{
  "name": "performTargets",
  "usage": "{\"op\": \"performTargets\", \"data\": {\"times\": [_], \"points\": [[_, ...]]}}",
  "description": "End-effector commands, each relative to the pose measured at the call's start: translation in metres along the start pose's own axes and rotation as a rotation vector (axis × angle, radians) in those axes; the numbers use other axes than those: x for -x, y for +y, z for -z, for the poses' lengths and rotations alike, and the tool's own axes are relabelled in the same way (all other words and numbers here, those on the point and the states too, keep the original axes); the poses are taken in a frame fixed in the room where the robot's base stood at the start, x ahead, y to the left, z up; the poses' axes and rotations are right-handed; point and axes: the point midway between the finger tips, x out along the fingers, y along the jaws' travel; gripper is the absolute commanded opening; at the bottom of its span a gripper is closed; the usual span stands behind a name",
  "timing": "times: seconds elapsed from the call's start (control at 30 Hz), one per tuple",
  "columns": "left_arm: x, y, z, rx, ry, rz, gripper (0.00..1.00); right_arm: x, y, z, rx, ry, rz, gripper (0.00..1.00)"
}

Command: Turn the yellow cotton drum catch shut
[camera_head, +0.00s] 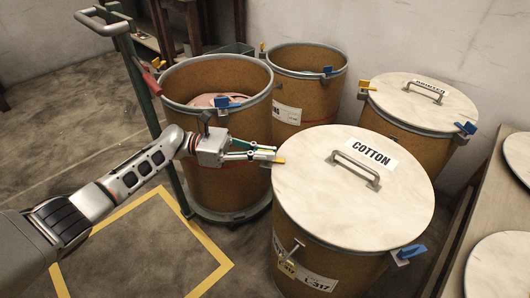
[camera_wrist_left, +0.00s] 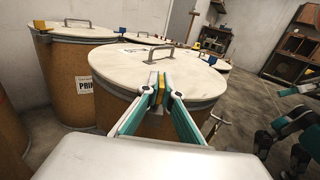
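The cotton drum (camera_head: 300,240) stands front right in the head view, with a pale lid (camera_head: 310,200) marked COTTON. Its yellow catch (camera_head: 279,160) is on the left rim; it also shows in the left wrist view (camera_wrist_left: 161,90). My left gripper (camera_head: 272,154) is at that catch. In the left wrist view its fingers (camera_wrist_left: 161,96) lie close on both sides of the yellow catch, shut on it. The drum's blue catch (camera_head: 412,251) is at the right rim. My right gripper (camera_wrist_left: 283,110) shows at the right edge of the left wrist view, its teal fingers apart.
An open drum (camera_head: 218,135) on a dolly stands behind my left arm. Another open drum (camera_head: 287,92) and a lidded drum (camera_head: 420,105) stand at the back. A bench (camera_head: 490,205) with round lids is at right.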

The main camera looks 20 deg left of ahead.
Motion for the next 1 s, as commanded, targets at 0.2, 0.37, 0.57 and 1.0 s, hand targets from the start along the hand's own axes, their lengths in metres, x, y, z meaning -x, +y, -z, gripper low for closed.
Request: {"op": "performTargets", "data": {"times": [0.2, 0.37, 0.57, 1.0], "points": [[-0.0003, 0.0005, -0.0009, 0.0, -0.001, 0.046, 0.0, -0.0001, 0.0, 0.0002, 0.0, 0.001, 0.0, 0.4], [-0.0007, -0.0002, -0.0005, 0.0, -0.001, 0.059, 0.0, -0.0001, 0.0001, 0.0003, 0.0, 0.001, 0.0, 0.4], [-0.0008, -0.0007, -0.0001, 0.0, 0.0, 0.062, 0.0, -0.0001, 0.0003, 0.0004, 0.001, 0.001, 0.0, 0.4], [-0.0007, -0.0006, 0.0001, 0.0, 0.0, 0.061, 0.22, -0.0001, 0.0008, 0.0004, 0.002, 0.001, -0.001, 0.4]]}}
